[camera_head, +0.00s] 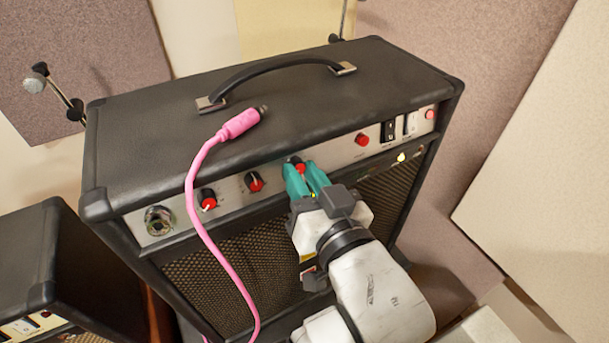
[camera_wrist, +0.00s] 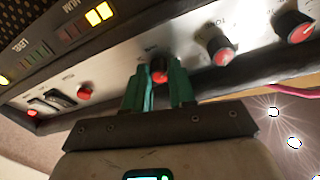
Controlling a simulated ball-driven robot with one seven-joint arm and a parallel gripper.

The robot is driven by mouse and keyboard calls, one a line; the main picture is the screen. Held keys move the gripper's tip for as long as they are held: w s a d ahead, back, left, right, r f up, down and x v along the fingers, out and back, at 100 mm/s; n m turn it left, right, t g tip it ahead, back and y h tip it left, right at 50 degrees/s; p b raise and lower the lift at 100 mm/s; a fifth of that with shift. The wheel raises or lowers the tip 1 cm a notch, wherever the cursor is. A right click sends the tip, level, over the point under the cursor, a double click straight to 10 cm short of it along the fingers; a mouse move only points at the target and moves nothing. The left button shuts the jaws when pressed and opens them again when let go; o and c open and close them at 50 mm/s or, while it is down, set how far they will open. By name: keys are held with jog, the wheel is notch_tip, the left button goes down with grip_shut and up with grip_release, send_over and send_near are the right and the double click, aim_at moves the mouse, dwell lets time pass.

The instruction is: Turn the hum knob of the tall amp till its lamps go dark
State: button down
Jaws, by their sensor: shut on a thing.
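The tall amp (camera_head: 270,112) is black, with a silver control panel along its upper front edge. My gripper (camera_head: 306,172) has teal fingers shut on a red-capped black knob (camera_wrist: 159,72), the one nearest the red button. In the head view the fingers mostly hide this knob. In the wrist view (camera_wrist: 161,88) they stand on both sides of it. The hum lamps (camera_wrist: 98,13), under the HUM label, show bright yellow at one end; the others look dim red. The LEVEL lamps beside them have one yellow light. The knob's own label is not readable.
Two more knobs (camera_head: 254,181) (camera_head: 206,199) and a jack socket (camera_head: 159,220) lie left of my gripper. A red button (camera_head: 362,139) and switches (camera_head: 389,130) lie right. A pink cable (camera_head: 215,250) hangs over the front. A smaller amp (camera_head: 60,265) stands at left.

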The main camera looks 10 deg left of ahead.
dwell(0.3)
jog(key=c, duration=0.9)
grip_release()
jog(key=shift+c, duration=0.2)
jog(key=v, duration=1)
jog(key=shift+s+d, duration=0.15)
jog(key=shift+s, duration=0.2)
